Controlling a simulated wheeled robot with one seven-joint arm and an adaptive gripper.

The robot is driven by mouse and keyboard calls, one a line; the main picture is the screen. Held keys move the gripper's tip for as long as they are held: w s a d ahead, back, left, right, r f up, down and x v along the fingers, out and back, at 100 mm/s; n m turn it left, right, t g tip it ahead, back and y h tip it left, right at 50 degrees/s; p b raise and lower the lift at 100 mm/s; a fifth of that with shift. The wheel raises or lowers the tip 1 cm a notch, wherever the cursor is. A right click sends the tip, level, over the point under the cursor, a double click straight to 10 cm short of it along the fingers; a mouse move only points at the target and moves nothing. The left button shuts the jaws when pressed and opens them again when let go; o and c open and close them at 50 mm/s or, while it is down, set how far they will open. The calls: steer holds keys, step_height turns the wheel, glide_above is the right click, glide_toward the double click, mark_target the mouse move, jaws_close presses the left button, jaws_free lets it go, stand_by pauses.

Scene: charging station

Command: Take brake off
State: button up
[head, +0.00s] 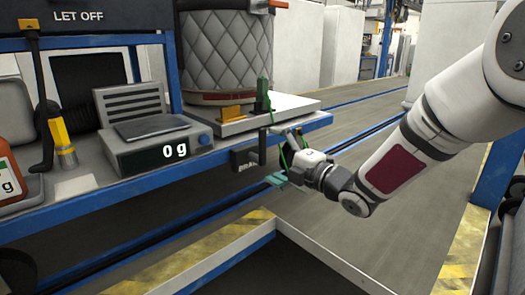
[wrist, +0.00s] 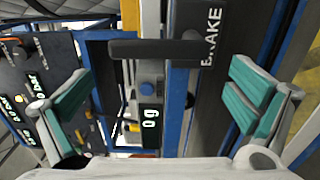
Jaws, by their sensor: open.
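The brake is a black panel with white lettering that reads "BRAKE" (head: 247,159), on the front edge of the blue bench. In the wrist view the BRAKE panel (wrist: 207,85) stands at the upper middle, and a black bar-shaped handle (wrist: 150,49) sticks out across it to the left. My gripper (head: 279,162) is just right of the panel in the head view. In the wrist view my gripper (wrist: 162,95) has its teal pads wide apart, one on each side of the handle, with nothing between them. I cannot tell how far the handle is in depth.
A scale reading 0 g (head: 160,137) sits on the blue bench (head: 100,198). A quilted grey drum (head: 228,50) stands on a white plate (head: 285,108) above the brake. A yellow-black striped frame (head: 215,255) edges the floor in front. Open floor (head: 385,200) lies to the right.

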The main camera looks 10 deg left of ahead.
steer(key=v, duration=0.6)
steer(key=shift+s+d, duration=0.2)
steer(key=shift+d, duration=0.05)
